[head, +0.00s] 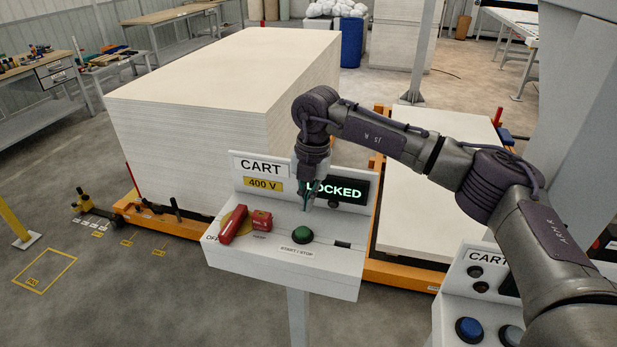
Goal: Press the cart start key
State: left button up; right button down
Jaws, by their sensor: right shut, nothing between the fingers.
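The cart start key is a green round button (303,235) labelled START / STOP on the sloped top of a white control box (282,270). Above it, the box's back panel carries a CART label, a yellow 400 V label (263,185) and a display (346,189) with green text reading LOCKED. A red handle (233,225) lies near the OFF mark, with a red lock-like block (262,220) beside it. My right gripper (307,207) points down, shut and empty, in front of the back panel and above the button, apart from it. My left gripper is out of view.
A tall stack of pale boards (190,120) on an orange cart stands behind the box. A lower board stack (425,215) is to the right. A second control box with a blue button (469,329) is at lower right, partly covered by my right arm.

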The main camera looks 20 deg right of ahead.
aim_at(303, 230)
jog(key=f, duration=0.2)
jog(key=f+p, duration=0.1)
jog(key=f, duration=0.1)
jog(key=f+p, duration=0.1)
jog(key=f, duration=0.1)
jog(key=shift+a+f, duration=0.3)
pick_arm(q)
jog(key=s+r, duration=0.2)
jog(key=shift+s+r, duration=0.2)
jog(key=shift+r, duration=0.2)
pick_arm(e)
jog(key=shift+w+f, duration=0.1)
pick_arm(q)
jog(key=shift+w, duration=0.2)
